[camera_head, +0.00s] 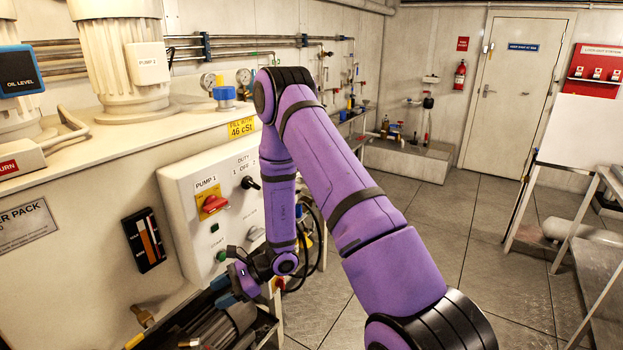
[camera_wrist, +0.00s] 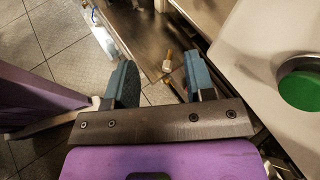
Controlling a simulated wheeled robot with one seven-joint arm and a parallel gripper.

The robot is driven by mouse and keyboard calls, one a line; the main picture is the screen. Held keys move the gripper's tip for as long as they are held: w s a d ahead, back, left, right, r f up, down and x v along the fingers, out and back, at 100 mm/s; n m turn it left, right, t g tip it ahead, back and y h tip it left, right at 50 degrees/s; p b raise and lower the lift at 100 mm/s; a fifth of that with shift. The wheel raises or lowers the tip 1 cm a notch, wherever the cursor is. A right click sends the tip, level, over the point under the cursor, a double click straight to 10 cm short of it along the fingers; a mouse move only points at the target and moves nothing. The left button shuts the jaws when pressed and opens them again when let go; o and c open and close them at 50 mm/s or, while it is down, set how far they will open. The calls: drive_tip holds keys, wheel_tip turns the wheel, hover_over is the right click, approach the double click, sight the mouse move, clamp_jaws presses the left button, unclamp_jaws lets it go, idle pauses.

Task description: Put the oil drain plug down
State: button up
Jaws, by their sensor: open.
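My gripper (camera_wrist: 161,70) is open in the wrist view, its two blue fingers wide apart with nothing clasped between them. A small brass-coloured piece with a pale end (camera_wrist: 167,62) shows beyond the fingertips, in the gap between them; it looks apart from both fingers. I cannot tell for sure whether it is the oil drain plug. In the head view my gripper (camera_head: 226,289) is low beside the pump control box, above dark pipework, and the space under it is partly hidden by my arm.
The white control box (camera_head: 238,205) stands close to my gripper; its green button (camera_wrist: 302,90) shows in the wrist view. Metal cylinders (camera_head: 215,328) and a brass fitting (camera_head: 143,316) lie below.

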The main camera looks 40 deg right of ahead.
drive_tip(key=s+r+n+g+h, duration=0.1)
drive_tip(key=s+r+n+g, duration=0.2)
drive_tip(key=r, duration=0.5)
drive_tip(key=s+a+r+n+h, duration=0.1)
drive_tip(key=s+r+n, duration=0.2)
drive_tip(key=r+n, duration=0.35)
drive_tip(key=s+r+n+g+h, duration=0.1)
drive_tip(key=s+r+n+g, duration=0.15)
drive_tip(key=r, duration=0.75)
drive_tip(key=s+d+r+n+t+h, duration=0.3)
drive_tip(key=s+d+r+n+h, duration=0.1)
drive_tip(key=s+r, duration=0.4)
drive_tip(key=s+d+r+n+t+h, duration=0.3)
drive_tip(key=s+r+h, duration=0.3)
drive_tip(key=s+r, duration=0.2)
drive_tip(key=s+d, duration=0.1)
drive_tip(key=s, duration=0.1)
drive_tip(key=shift+s+d+r+n, duration=0.3)
drive_tip(key=shift+s+d+n, duration=0.05)
drive_tip(key=shift+s+n, duration=0.05)
